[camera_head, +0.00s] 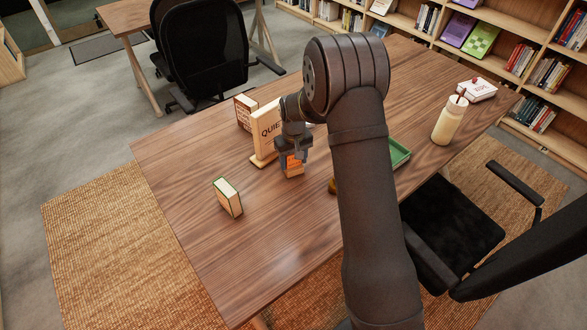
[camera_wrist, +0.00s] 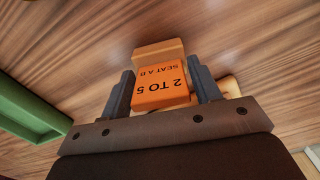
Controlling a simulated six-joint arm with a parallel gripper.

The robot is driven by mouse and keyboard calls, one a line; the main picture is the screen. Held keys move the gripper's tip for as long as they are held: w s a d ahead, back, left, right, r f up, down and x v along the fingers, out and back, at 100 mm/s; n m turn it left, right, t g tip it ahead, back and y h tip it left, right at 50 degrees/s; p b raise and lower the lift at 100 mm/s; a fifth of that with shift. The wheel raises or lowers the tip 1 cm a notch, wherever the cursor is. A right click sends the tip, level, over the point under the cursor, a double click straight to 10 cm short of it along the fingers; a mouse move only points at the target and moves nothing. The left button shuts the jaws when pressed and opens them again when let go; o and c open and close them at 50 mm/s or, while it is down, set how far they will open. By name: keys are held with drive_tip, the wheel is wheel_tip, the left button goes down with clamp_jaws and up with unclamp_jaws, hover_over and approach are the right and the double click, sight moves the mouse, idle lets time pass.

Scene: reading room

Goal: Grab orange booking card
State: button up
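The orange booking card (camera_wrist: 160,84) shows in the wrist view with black print reading "2 TO 5" and "SEAT A B", upside down. It is block-like, with a lighter brown-orange part (camera_wrist: 158,52) at its far side. My gripper (camera_wrist: 161,86) has one dark finger on each side of the card, very close to its edges. I cannot tell whether both fingers press on it. In the head view the card (camera_head: 294,164) shows below my gripper (camera_head: 292,153), low over the wooden table (camera_head: 240,255). The fingers partly hide it there.
A wooden "QUIET" sign (camera_head: 266,128) stands just left of my gripper, with a book (camera_head: 244,112) behind it. A small green-edged book (camera_head: 228,198) stands front left. A green tray (camera_head: 398,153) and a bottle (camera_head: 449,120) are right. The table's front left is clear.

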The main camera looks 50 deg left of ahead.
drive_tip(key=c, duration=0.7)
